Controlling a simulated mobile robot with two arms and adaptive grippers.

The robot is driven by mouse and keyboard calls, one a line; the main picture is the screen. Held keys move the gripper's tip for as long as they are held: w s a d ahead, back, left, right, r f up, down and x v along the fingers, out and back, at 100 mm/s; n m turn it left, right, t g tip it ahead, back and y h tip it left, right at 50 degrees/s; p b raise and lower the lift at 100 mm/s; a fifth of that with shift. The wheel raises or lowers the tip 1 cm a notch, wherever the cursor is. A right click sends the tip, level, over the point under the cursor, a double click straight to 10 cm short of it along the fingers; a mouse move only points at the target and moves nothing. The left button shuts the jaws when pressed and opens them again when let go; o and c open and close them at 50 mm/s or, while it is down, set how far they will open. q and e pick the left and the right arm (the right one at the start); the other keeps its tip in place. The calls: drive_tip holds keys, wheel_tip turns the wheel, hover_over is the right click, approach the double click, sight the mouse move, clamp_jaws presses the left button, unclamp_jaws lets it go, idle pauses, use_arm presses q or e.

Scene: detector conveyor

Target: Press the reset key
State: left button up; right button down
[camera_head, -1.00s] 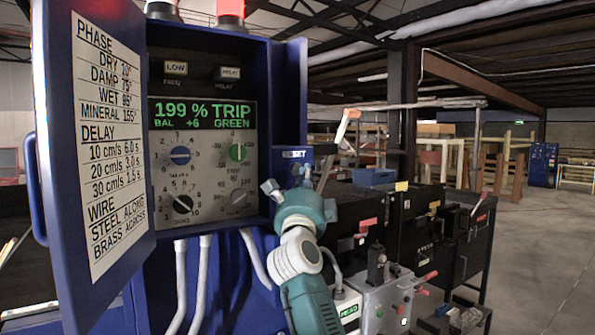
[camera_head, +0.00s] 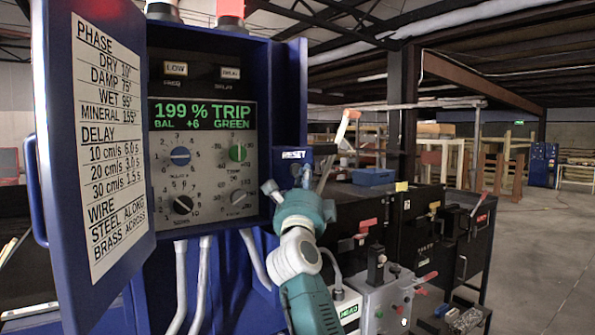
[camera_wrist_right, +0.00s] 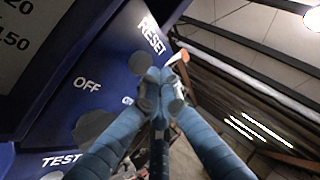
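The RESET label (camera_head: 293,155) is on the right side wall of the blue detector cabinet (camera_head: 292,70). It also shows in the right wrist view (camera_wrist_right: 152,36). My right gripper (camera_head: 290,183) is just below the label at the cabinet's side. In the right wrist view its fingertips (camera_wrist_right: 160,88) are together, with nothing seen between them. I cannot tell whether they touch the panel. The display (camera_head: 202,114) reads 199 % TRIP, BAL +6, GREEN. My left gripper is out of view.
A grey round control (camera_wrist_right: 92,128) sits beside the OFF label, with a TEST label below it. The open cabinet door (camera_head: 95,150) with a printed chart stands at left. A grey control box (camera_head: 385,300) and black bins (camera_head: 420,235) are at right. Floor is clear at far right.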

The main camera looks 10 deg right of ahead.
drive_tip(key=shift+w+a, duration=0.1)
drive_tip(key=shift+w, duration=0.15)
drive_tip(key=shift+w+a, duration=0.15)
drive_tip(key=shift+w, duration=0.3)
idle(0.7)
drive_tip(key=shift+s+d+p, duration=0.25)
drive_tip(key=shift+s+p, duration=0.6)
drive_tip(key=shift+p, duration=0.35)
